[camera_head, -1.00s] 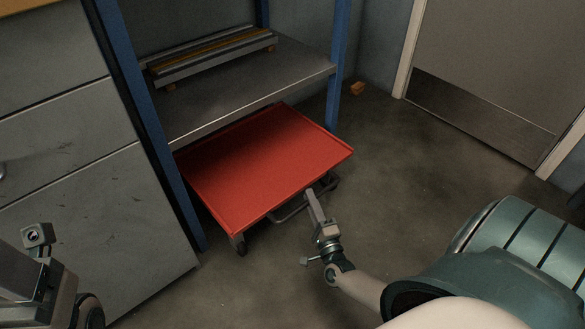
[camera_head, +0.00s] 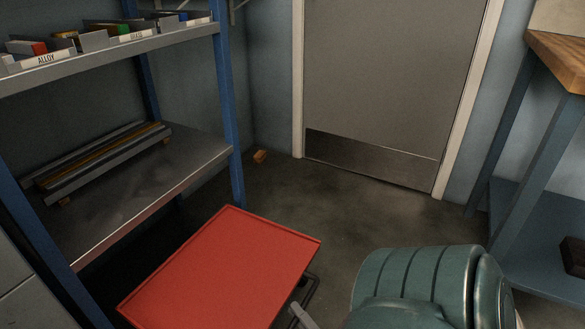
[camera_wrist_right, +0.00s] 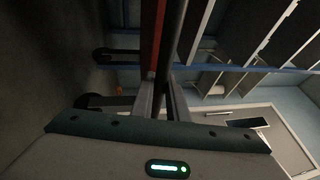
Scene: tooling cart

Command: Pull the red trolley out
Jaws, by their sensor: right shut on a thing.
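The red trolley (camera_head: 225,268) has a flat red tray with a low rim. It stands on the floor in front of the lower shelf, and its whole far-left rim shows outside the shelf's front edge. Its near end is cut off by the picture's bottom. In the right wrist view my right gripper (camera_wrist_right: 163,98) is shut on a dark bar, the trolley handle (camera_wrist_right: 176,45), beside the red tray edge (camera_wrist_right: 153,40). My left gripper is out of view.
The shelf rack (camera_head: 150,195) with blue posts stands at left, holding metal bars (camera_head: 100,160) and labelled bins (camera_head: 115,38). A small orange block (camera_head: 260,156) lies by the wall. A closed door (camera_head: 385,80) is behind. A workbench (camera_head: 560,60) stands at right. The middle floor is clear.

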